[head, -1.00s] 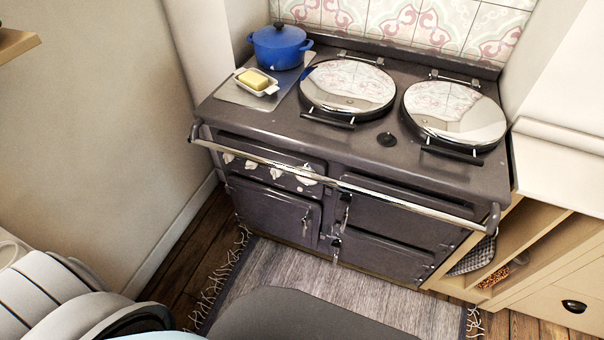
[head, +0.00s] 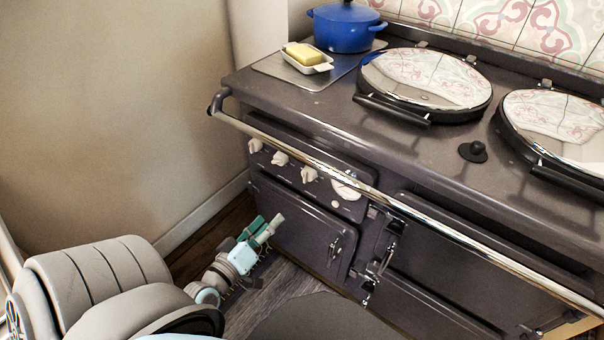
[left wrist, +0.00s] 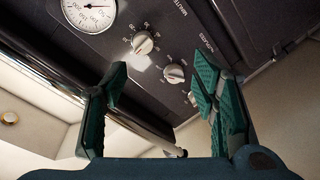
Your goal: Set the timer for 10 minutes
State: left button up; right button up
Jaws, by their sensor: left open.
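The dark stove's control panel shows three pale knobs in a row in the head view: a left knob (head: 255,145), a middle knob (head: 280,158) and a right knob (head: 309,174) beside a round white gauge (head: 346,185). In the left wrist view the gauge (left wrist: 88,12) is at the top, with the right knob (left wrist: 143,43) and middle knob (left wrist: 173,74) below it. The label by the right knob seems to read "MINUTES". My left gripper (head: 268,227) is open and empty, low in front of the stove, below the knobs. Its green fingers (left wrist: 160,82) frame the panel. My right gripper is not in view.
A chrome rail (head: 300,158) runs along the stove's front, above the knobs. A blue pot (head: 345,28) and a butter dish (head: 307,64) stand on top at the left. The wall (head: 120,110) is close on the left.

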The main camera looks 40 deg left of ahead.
pick_arm(q)
jog(key=r+n+t, duration=0.1)
send_near(304, 178)
jog(key=shift+n, duration=0.3)
jog(key=w, duration=0.6)
jog(key=w+a+b, duration=0.1)
jog(key=w, duration=0.3)
jog(key=shift+f, duration=0.1)
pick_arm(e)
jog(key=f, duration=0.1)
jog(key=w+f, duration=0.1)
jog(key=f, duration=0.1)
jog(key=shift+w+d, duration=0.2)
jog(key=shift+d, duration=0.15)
pick_arm(q)
jog(key=c, duration=1.2)
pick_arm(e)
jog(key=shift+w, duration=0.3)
